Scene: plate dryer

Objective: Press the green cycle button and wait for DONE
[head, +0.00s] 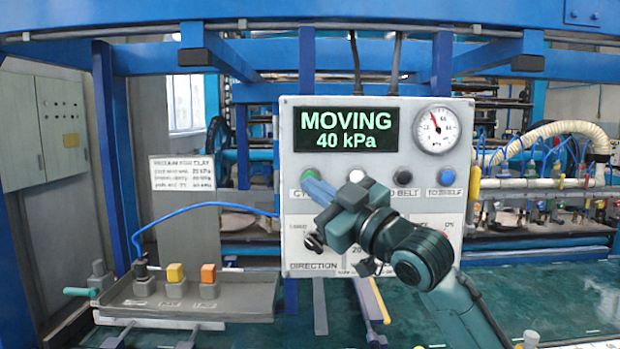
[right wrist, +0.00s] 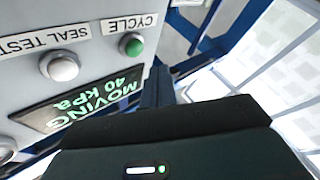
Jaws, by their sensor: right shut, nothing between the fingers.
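The green cycle button (head: 310,174) is at the left of a row of buttons on the grey control panel (head: 290,235). It also shows in the right wrist view (right wrist: 131,46), uncovered, under the label CYCLE. The display (head: 347,130) reads MOVING, 40 kPa. My right gripper (head: 318,188) is shut and empty, its blue fingers in front of the panel just below the green button. In the right wrist view the fingertips (right wrist: 157,82) appear beside the button; whether they touch the panel I cannot tell. My left gripper is not in view.
A pressure gauge (head: 437,130) is at the upper right. A grey tray (head: 240,300) with yellow and orange blocks stands left. A black knob (head: 314,242) sits below.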

